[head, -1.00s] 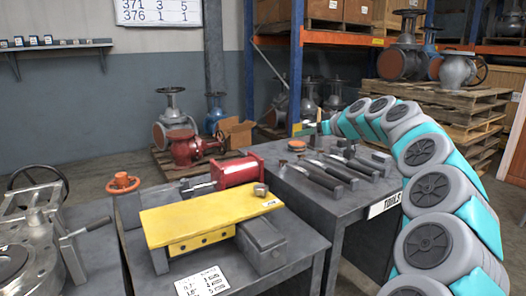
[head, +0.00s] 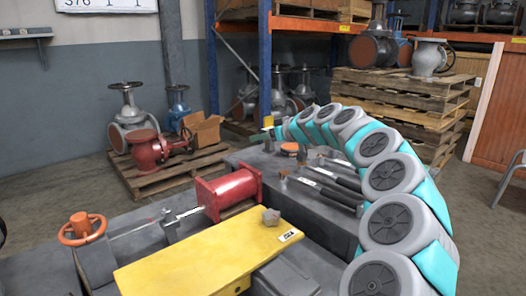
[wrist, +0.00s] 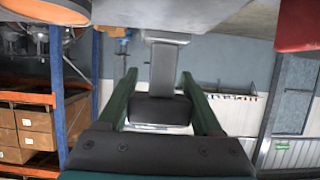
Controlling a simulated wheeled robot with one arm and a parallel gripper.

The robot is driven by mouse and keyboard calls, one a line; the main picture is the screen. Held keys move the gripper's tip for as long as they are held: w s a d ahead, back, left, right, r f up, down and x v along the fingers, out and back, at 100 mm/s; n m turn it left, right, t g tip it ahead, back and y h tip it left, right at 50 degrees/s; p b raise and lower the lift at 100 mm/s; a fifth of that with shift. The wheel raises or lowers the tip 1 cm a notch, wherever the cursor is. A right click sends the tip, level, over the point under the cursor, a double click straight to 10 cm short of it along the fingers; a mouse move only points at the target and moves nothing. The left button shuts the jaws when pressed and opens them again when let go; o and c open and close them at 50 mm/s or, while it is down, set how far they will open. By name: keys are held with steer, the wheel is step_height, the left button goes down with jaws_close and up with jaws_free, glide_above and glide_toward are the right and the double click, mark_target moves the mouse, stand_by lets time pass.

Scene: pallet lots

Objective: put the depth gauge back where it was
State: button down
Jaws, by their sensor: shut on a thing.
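My gripper (wrist: 163,105) shows in the wrist view with its two green fingers on either side of a dark grey thing, probably the depth gauge (wrist: 164,68). It is a flat bar with a wider end at the top and a thick block at the bottom, between the fingers.
Several dark-handled tools (head: 325,194) and an orange round thing (head: 290,149) lie on the tool bench. Nearer are a red cylinder (head: 228,193), a yellow plate (head: 190,262) with a small grey piece (head: 271,216), and an orange handwheel (head: 82,228). Valves on a pallet (head: 170,170) stand behind.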

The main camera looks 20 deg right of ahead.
steer(key=shift+f, duration=2.3)
steer(key=shift+f, duration=0.1)
steer(key=shift+c, duration=0.2)
jaws_free()
steer(key=b+v, duration=0.1)
steer(key=v, duration=1.1)
